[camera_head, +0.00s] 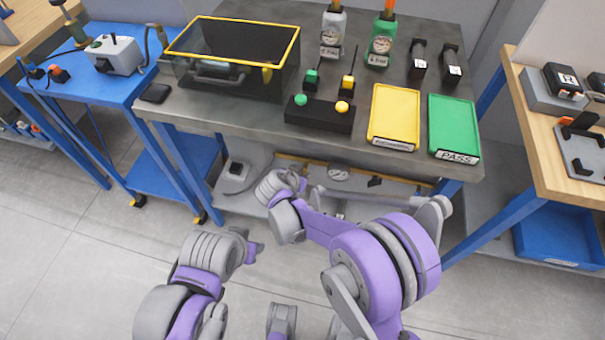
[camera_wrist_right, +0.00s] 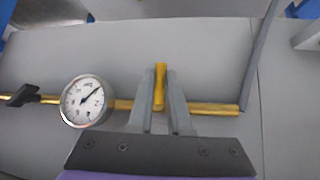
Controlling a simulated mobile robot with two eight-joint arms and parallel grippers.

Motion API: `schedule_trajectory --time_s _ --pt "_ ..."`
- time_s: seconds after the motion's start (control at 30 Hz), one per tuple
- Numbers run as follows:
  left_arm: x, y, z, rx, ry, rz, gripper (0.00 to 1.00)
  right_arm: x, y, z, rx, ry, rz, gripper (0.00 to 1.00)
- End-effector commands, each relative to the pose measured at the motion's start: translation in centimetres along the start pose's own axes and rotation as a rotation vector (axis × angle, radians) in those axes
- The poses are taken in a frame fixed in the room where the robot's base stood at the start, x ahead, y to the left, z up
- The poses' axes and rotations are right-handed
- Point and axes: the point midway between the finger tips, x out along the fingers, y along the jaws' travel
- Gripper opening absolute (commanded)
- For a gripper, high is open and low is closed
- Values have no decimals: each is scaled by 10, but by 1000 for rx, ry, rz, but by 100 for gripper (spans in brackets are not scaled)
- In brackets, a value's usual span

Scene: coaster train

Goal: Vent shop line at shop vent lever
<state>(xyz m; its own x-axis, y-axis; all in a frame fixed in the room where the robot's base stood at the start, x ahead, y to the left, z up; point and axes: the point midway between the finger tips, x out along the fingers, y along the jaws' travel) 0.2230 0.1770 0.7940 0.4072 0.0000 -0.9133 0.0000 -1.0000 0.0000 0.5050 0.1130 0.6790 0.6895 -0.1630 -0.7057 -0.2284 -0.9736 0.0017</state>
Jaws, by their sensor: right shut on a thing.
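The shop line is a brass pipe (camera_wrist_right: 215,109) on the lower shelf under the workbench. A round white-faced gauge (camera_wrist_right: 85,101) sits on it, left of my right gripper in the wrist view. Farther left is a black handle (camera_wrist_right: 21,95). The shop vent lever (camera_wrist_right: 160,84), a short yellow handle, stands across the pipe. My right gripper (camera_wrist_right: 161,95) is shut on the lever, one finger on each side. In the head view the gauge (camera_head: 338,174) shows, but my right arm hides the lever. My left gripper (camera_head: 254,247) hangs in front of the bench; its jaw opening is unclear.
The workbench top (camera_head: 240,118) overhangs the shelf (camera_head: 255,205). On it stand a yellow-rimmed bin (camera_head: 178,60), a button box (camera_head: 318,116), a yellow tray (camera_head: 394,113) and a green PASS tray (camera_head: 453,122). A blue cart (camera_head: 118,88) stands left. The floor in front is clear.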

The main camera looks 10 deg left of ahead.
Motion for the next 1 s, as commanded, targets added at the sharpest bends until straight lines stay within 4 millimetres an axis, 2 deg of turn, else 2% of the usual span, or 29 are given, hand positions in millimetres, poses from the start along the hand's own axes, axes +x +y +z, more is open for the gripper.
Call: schedule_trajectory --time_s 0.47,0.5,0.63,0.67,1.0 --pt "0 0 0 0 0 0 46 0 1 2 -9 -2 11 0" --pt "0 0 0 0 0 0 46 0 1 2 -9 -2 11 20" --pt "0 0 0 0 0 0 46 0 1 2 -9 -1 10 44" --pt "0 0 0 0 0 0 46 0 1 2 -9 -1 10 46" --pt "0 0 0 0 0 0 46 0 1 0 -9 1 9 46"
